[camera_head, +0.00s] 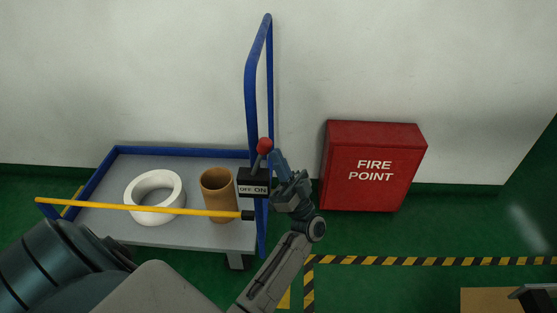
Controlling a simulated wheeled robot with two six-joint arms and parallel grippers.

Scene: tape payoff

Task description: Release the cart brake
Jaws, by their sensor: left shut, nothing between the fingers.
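The blue-framed cart (190,238) stands against the wall at the left. Its brake is a black box (254,189) marked OFF and ON, with a grey lever topped by a red ball knob (265,145). The lever leans a little to the right, towards the ON side. My left gripper (277,160) is shut and empty, just right of the lever and close below the knob. I cannot tell whether its fingers touch the lever.
A white ring roll (155,197) and a brown cylinder (218,195) are on the cart, behind a yellow bar (120,207). A red FIRE POINT box (372,167) stands right of my gripper. Black-yellow tape (420,261) marks the green floor, largely clear in front of the box.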

